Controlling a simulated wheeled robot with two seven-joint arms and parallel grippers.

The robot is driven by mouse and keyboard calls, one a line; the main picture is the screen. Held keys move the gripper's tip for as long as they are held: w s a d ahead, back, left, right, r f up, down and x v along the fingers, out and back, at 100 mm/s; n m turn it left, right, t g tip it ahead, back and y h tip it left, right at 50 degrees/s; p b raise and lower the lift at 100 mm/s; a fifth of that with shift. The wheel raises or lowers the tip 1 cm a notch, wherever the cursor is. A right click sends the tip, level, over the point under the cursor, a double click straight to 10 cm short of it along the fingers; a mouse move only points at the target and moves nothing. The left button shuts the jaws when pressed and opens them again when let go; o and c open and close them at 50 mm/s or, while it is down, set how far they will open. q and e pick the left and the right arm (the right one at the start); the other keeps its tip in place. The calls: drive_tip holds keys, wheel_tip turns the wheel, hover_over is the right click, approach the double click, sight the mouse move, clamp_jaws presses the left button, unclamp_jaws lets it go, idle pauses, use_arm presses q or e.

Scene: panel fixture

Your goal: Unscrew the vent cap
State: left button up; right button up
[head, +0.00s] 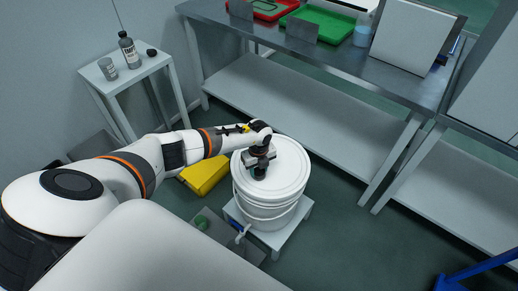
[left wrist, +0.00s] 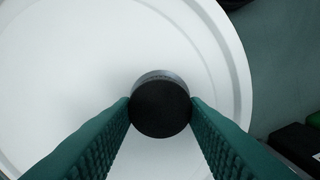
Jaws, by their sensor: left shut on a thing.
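The vent cap (left wrist: 160,108) is a round black cap on the white lid (left wrist: 70,60) of a bucket. In the left wrist view my left gripper (left wrist: 160,112) has its green ribbed fingers on both sides of the cap, touching it. In the head view the left gripper (head: 260,172) points down at the lid (head: 285,165) of the white bucket (head: 268,212), and hides most of the cap. A grey ring shows at the cap's far edge in the wrist view. My right gripper is in neither view.
The bucket stands on a low white stool (head: 285,238). A yellow case (head: 205,176) lies on the floor behind my arm. A small side table (head: 120,78) holds bottles at the left. A steel bench (head: 330,62) with trays stands behind.

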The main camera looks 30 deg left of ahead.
use_arm(q)
drive_tip(key=shift+w+d, duration=0.15)
drive_tip(key=shift+d, duration=0.1)
drive_tip(key=shift+r+n+p, duration=0.1)
drive_tip(key=shift+n+p, duration=0.25)
drive_tip(key=shift+n, duration=0.15)
drive_tip(key=shift+n+p, duration=0.6)
drive_tip(key=shift+n, duration=0.7)
drive_tip(key=shift+d+n+p, duration=0.1)
drive_tip(key=shift+n+p, duration=0.5)
drive_tip(key=shift+n, duration=0.1)
drive_tip(key=shift+n+p, duration=0.4)
drive_tip(key=shift+n, duration=0.6)
